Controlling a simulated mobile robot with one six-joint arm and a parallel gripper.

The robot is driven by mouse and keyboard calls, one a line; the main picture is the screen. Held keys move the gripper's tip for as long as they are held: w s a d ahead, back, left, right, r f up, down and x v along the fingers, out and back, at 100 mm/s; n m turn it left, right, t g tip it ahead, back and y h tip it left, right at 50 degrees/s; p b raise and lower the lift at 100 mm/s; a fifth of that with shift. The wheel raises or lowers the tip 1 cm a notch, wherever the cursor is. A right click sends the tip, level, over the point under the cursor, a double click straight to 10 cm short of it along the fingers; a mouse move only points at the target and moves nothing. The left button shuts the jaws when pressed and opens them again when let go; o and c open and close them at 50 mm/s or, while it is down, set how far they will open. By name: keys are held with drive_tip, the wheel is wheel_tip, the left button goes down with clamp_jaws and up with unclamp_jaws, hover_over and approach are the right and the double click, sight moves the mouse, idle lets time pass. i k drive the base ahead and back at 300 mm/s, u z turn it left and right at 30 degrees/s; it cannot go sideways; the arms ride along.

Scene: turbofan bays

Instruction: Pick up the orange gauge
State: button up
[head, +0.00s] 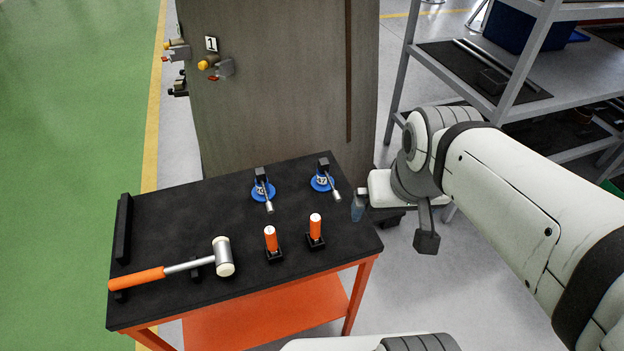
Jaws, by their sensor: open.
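Two orange gauges stand upright in small black holders on the black top of the cart (190,213). The left orange gauge (270,239) and the right orange gauge (315,228) look alike, each with a pale mark on its top; I cannot tell which one the task means. My gripper (361,207) is by the cart's right edge, to the right of and apart from both gauges. It is open with nothing seen in it; its fingers are small and partly hidden.
Two blue round tools (263,191) (321,182) with metal handles lie behind the gauges. A mallet (223,257) with an orange handle lies at the left. A grey-brown panel (270,100) stands behind the cart; a shelf rack (480,85) is at the right.

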sight(315, 220)
drive_tip(key=z, duration=0.85)
drive_tip(key=k, duration=1.15)
drive_tip(key=u, duration=0.8)
drive_tip(key=i, duration=1)
